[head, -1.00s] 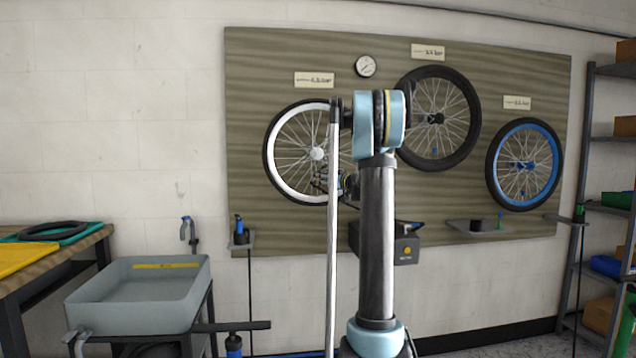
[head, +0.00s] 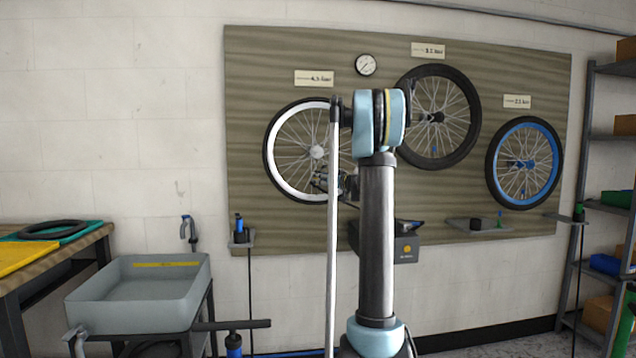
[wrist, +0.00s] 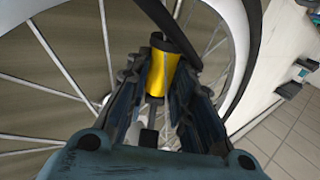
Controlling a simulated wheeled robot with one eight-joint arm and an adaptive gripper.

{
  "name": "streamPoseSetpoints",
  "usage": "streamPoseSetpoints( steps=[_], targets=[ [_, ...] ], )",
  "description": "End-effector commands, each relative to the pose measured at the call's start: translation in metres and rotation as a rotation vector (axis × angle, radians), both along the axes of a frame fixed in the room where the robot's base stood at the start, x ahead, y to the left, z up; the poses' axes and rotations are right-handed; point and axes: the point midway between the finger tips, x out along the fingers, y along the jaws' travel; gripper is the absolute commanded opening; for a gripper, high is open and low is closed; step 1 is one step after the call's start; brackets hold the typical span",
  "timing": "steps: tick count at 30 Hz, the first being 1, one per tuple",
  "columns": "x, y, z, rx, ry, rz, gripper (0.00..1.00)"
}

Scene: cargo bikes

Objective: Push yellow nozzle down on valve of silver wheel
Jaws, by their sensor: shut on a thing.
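The silver wheel (head: 272,160), with a pale rim and black tyre, hangs on the left of the wall board. Its spokes and rim (wrist: 238,45) fill much of the wrist view. My gripper (wrist: 160,82) is shut on the yellow nozzle (wrist: 159,70), a yellow cylinder with dark ends, held between the two dark fingers close to the spokes and rim. In the head view my gripper (head: 330,181) is small, at the lower right of the silver wheel, partly behind my arm. I cannot make out the valve or whether the nozzle touches it.
A black wheel (head: 461,145) and a blue-rimmed wheel (head: 493,170) hang to the right. A dark box (head: 407,247) is below my gripper. A black hose (wrist: 150,8) runs near the nozzle. A grey sink (head: 88,306) stands at left, shelves (head: 590,130) at right.

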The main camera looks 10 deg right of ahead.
Motion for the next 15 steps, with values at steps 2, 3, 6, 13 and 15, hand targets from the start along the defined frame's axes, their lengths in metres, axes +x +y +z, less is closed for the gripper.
streamPoseSetpoints(
  steps=[2,3,6,13,15],
  targets=[
    [0.0001,0.0001,-0.0006,0.000,0.000,0.000,0.01],
    [0.0001,0.0001,-0.0010,0.000,0.000,0.000,0.01],
    [0.0000,0.0001,-0.0011,0.000,0.000,0.000,0.01],
    [0.0000,0.0001,-0.0010,0.000,0.000,0.000,0.01],
    [0.0000,0.0001,-0.0010,0.000,0.000,0.000,0.36]
  ],
)
